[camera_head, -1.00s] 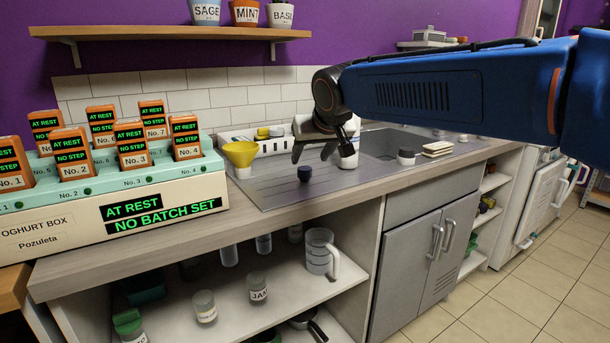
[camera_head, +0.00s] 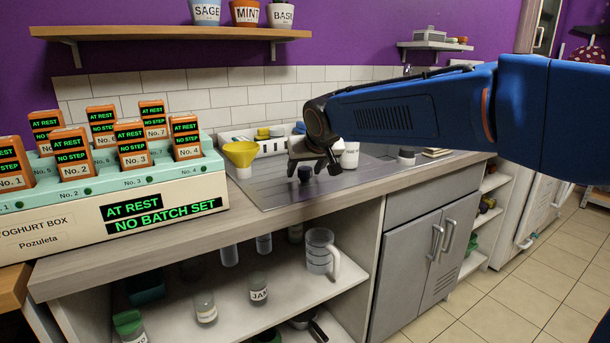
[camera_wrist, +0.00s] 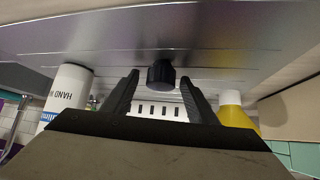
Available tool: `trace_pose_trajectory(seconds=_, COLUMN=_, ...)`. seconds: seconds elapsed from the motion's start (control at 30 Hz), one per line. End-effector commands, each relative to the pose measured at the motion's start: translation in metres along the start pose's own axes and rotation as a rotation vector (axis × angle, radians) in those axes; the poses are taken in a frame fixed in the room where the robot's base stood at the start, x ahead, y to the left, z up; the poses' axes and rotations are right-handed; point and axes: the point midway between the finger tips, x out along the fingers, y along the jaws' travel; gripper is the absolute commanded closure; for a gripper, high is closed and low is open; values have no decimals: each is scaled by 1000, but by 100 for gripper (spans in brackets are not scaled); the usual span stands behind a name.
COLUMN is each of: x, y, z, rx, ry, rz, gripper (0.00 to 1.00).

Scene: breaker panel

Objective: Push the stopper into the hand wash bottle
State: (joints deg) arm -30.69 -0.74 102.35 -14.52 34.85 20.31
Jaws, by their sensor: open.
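The dark stopper (camera_head: 304,174) stands on the grey drainboard. In the wrist view the stopper (camera_wrist: 161,74) shows between and just beyond my fingertips, with a gap on each side. My gripper (camera_head: 313,168) is open and empty, right above or beside the stopper; the wrist view shows its two fingers (camera_wrist: 160,85) spread apart. The white hand wash bottle (camera_head: 350,155) stands behind and to the right of my gripper. Its label, partly reading HAND, shows upside down in the wrist view (camera_wrist: 70,88). The bottle's top is partly hidden by my arm in the head view.
A yellow funnel (camera_head: 240,154) stands left of the stopper. A white rack (camera_head: 274,145) is behind it. The yoghurt box (camera_head: 110,207) fills the counter's left end. The drainboard (camera_head: 275,193) in front is clear.

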Motion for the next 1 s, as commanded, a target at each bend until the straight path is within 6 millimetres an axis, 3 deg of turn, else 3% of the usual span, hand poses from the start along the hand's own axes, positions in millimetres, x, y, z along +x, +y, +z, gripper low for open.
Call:
trace_pose_trajectory(seconds=0.03, x=0, y=0, z=0, rx=0, ry=0, rz=0, gripper=54)
trace_pose_trajectory(seconds=0.2, x=0, y=0, z=0, rx=0, ry=0, rz=0, gripper=90)
trace_pose_trajectory(seconds=0.57, x=-5, y=0, z=-5, rx=0, ry=2, rz=-1, gripper=90)
trace_pose_trajectory(seconds=1.0, x=-56, y=0, z=-56, rx=0, ry=3, rz=-1, gripper=90)
